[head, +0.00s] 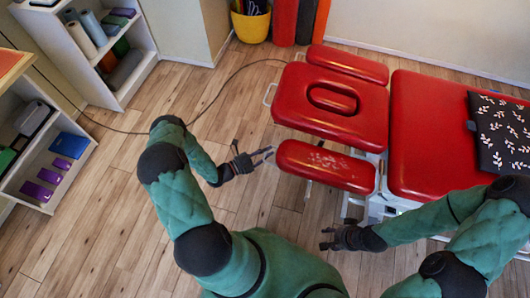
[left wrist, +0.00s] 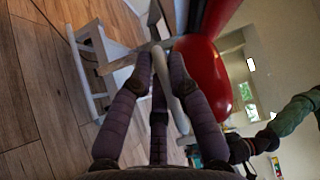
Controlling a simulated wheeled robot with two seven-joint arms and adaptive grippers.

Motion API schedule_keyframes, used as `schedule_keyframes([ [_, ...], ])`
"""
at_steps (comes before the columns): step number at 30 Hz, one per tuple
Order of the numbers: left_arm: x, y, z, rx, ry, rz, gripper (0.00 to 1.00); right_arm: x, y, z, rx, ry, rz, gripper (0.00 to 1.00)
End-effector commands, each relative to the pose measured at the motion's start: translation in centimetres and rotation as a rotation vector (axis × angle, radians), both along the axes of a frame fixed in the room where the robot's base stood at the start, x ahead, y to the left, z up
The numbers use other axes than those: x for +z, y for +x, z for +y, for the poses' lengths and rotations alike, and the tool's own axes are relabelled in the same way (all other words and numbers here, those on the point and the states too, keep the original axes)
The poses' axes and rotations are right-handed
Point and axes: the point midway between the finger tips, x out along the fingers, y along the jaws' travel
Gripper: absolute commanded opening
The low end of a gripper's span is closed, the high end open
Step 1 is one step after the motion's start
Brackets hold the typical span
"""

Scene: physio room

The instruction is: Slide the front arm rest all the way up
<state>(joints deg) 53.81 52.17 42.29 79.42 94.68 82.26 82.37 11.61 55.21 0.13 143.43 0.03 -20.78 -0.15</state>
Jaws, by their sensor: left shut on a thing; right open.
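The front arm rest (head: 325,166) is the red pad nearest me on the treatment table. In the head view it sits lower than the red head section (head: 318,102) beside it. My left gripper (head: 265,156) is just off its left end. In the left wrist view, the left gripper (left wrist: 163,72) is shut on a pale bar (left wrist: 172,98) between its fingers, with a red pad (left wrist: 216,80) right behind. Where the bar joins the arm rest is hidden. My right gripper (head: 332,238) is open and empty, below the arm rest's right end in the picture.
The rear arm rest (head: 347,64) and the main red pad (head: 430,130) with a patterned black cushion (head: 500,130) lie beyond. A dark cable (head: 205,108) crosses the floor. Shelves (head: 130,85) stand at left.

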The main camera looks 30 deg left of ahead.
Motion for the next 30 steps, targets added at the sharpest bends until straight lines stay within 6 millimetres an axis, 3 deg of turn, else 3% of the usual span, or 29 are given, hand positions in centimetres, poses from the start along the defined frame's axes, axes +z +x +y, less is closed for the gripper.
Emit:
schedule_keyframes([
  [1, 1.5, 0.0, -0.2, -0.005, 0.0, -0.006, 0.0, 1.1, 0.0, 0.0, 0.0, 0.0, 0.0, 0.5],
  [3, 2.6, 0.1, -0.3, -0.006, 0.0, -0.006, 0.0, 1.9, 0.0, 0.0, 0.0, 0.0, 0.0, 0.5],
  [15, 7.8, 0.2, -0.9, -0.006, 0.0, -0.006, 0.0, 5.9, 0.0, 0.0, 0.0, 0.0, 0.0, 0.5],
  [29, 8.5, 0.3, -1.0, -0.006, 0.0, -0.01, 0.0, 6.2, 0.0, 0.0, 0.0, 0.0, 0.0, 0.5],
  [30, 8.6, 0.3, -1.0, -0.007, 0.0, -0.011, 0.24, 6.2, 0.0, 0.0, 0.0, 0.0, 0.0, 0.5],
])
